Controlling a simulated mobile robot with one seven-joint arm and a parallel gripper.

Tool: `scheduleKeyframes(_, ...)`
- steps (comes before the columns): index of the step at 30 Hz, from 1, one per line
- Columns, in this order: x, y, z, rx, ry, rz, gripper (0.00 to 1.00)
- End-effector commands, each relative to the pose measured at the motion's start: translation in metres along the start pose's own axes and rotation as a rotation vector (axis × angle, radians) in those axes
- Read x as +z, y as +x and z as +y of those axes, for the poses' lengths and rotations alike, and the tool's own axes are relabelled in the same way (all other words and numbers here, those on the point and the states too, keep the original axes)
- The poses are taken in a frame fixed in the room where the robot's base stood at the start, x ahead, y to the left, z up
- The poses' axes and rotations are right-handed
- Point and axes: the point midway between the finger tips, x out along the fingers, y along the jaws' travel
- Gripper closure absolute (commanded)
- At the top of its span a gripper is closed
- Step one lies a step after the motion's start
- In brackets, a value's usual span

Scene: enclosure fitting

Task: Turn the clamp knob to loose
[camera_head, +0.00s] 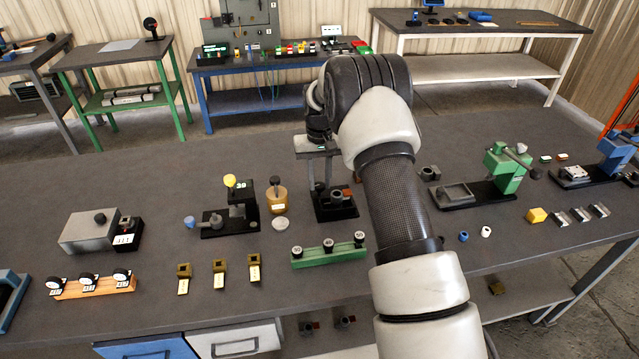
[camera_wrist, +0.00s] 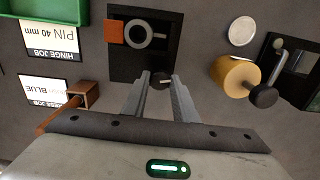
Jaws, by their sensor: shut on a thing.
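The clamp knob (camera_wrist: 162,82) is a small dark round knob with a pale mark, at the near edge of a black fixture plate (camera_wrist: 122,65) in the wrist view. My gripper (camera_wrist: 161,80) has one finger on each side of the knob and is shut on it. The plate carries a grey ring with a short arm (camera_wrist: 140,34) and an orange-brown block (camera_wrist: 114,32). In the head view my gripper (camera_head: 319,181) reaches down at the black fixture (camera_head: 335,212). The knob is hidden there by the fingers and the fixture.
A yellow jar with a black knob (camera_wrist: 232,73) and a silver disc (camera_wrist: 242,30) stand close to the right in the wrist view. A wooden-handled piece (camera_wrist: 62,115) and job cards (camera_wrist: 50,38) lie left. A green gauge rack (camera_head: 328,253) stands in front of the fixture.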

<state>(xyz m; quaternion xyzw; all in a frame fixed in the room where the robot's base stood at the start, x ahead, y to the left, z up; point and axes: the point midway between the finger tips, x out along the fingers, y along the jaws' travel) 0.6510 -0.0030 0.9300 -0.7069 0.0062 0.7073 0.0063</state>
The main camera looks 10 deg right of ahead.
Motion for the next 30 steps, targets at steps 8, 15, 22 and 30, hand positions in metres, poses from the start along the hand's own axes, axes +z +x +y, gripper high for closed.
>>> scheduleKeyframes(8, -0.0009, -0.0001, 0.0005, -0.001, -0.262, 0.003, 0.97)
scheduleKeyframes(15, -0.0009, -0.0008, 0.0007, 0.000, -0.490, 0.003, 0.97)
scheduleKeyframes(22, -0.0010, -0.0012, 0.0008, 0.000, -0.709, 0.002, 0.97)
scheduleKeyframes(30, -0.0013, -0.0014, 0.0011, 0.001, -0.961, 0.003, 0.97)
